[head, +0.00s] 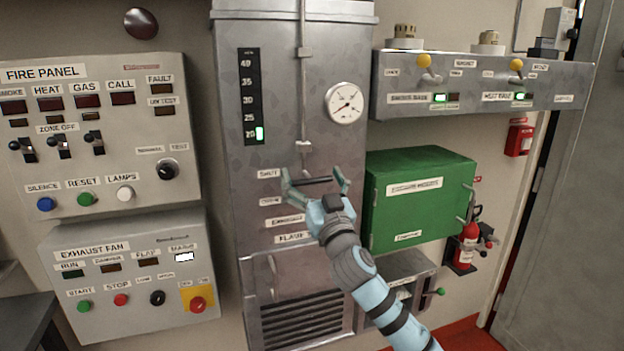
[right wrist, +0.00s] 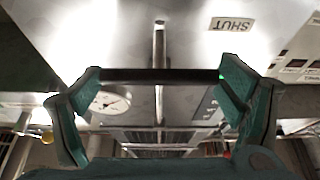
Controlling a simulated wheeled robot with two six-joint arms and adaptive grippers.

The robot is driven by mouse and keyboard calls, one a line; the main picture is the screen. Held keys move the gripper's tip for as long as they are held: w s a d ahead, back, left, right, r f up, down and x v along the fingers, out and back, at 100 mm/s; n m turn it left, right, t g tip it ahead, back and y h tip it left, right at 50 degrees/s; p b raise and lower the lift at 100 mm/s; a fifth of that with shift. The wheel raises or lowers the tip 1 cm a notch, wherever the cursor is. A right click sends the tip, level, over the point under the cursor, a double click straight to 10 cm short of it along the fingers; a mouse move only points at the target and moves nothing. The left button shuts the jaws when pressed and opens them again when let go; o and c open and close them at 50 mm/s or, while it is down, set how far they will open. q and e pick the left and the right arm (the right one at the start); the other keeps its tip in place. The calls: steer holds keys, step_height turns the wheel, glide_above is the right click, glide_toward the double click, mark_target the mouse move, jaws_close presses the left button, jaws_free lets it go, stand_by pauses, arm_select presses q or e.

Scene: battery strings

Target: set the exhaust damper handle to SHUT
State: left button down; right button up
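The exhaust damper handle, a dark crossbar (head: 312,181), is on the grey metal cabinet front. It sits right of the SHUT label (head: 268,173) and slightly below its level. My right gripper (head: 316,183) is spread wide at the bar, one finger by each end. In the right wrist view the bar (right wrist: 158,75) spans between the two green fingers (right wrist: 160,85), and a metal stem runs from its middle. The SHUT label (right wrist: 231,24) shows upside down there. I cannot tell whether the fingertips touch the bar. My left gripper is out of view.
A vertical rod (head: 303,90) runs down the cabinet above the handle, between a lit scale (head: 250,95) and a round gauge (head: 345,103). A green box (head: 418,200) stands out right of my arm. The fire panel (head: 100,150) and fan panel (head: 130,280) are at left.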

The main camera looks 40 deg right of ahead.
steer(key=shift+f, duration=0.1)
steer(key=shift+s+a+f, duration=0.15)
steer(key=shift+s+f, duration=0.05)
steer(key=shift+s, duration=0.1)
steer(key=v, duration=1.1)
steer(key=shift+s, duration=0.15)
steer(key=shift+a+r, duration=0.1)
